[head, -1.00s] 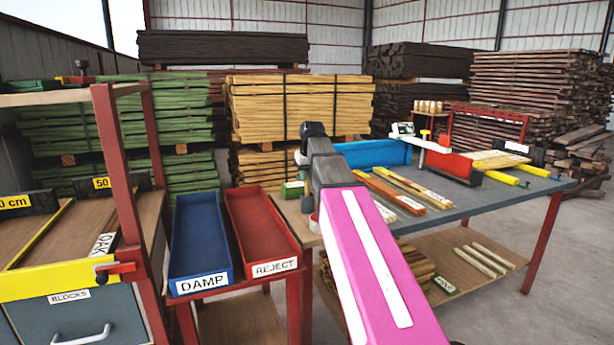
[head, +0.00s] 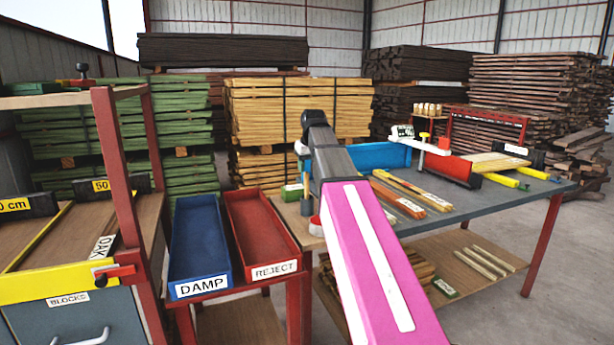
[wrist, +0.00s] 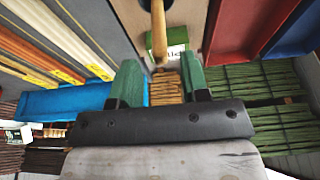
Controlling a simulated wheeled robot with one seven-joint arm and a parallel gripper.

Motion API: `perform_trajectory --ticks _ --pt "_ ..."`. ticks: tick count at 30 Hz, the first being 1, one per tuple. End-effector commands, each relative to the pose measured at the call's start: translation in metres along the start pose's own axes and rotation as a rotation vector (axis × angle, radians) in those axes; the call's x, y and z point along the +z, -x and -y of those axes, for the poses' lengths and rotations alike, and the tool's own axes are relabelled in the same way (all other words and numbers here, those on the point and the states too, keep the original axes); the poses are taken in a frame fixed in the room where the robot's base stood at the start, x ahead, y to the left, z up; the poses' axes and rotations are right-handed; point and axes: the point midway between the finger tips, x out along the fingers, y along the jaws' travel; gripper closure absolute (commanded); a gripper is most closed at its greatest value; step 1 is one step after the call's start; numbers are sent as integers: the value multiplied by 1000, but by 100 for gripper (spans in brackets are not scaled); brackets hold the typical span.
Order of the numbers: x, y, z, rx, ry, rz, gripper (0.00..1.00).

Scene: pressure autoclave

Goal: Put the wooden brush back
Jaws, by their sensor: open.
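In the wrist view, a slim wooden handle (wrist: 158,38), which looks like the wooden brush's, comes in from the top edge. Its lower end shows between my fingertips; the rest of the brush is out of frame or too dark to make out. My gripper (wrist: 160,72) has two green fingers, spread apart with a gap between them. The handle touches neither finger in the picture; how far off it is in depth, I cannot tell. In the head view my pink and grey arm hides the gripper and most of the brush.
A green-and-white box (head: 291,192) stands by the grey table's (head: 470,208) left end. Left of it are the red REJECT tray (head: 262,228) and blue DAMP tray (head: 200,245), both empty. A blue bin (head: 378,157) and several wooden strips (head: 412,190) lie on the table.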

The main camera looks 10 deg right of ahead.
Motion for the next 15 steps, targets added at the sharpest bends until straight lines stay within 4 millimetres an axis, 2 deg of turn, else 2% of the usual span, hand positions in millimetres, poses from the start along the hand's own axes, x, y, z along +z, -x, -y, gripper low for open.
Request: perform_trajectory --ticks 3,7,15 --pt "-1 23 0 0 0 -2 58" --pt "-1 43 0 0 0 -1 58" --pt "0 67 0 0 0 0 58"
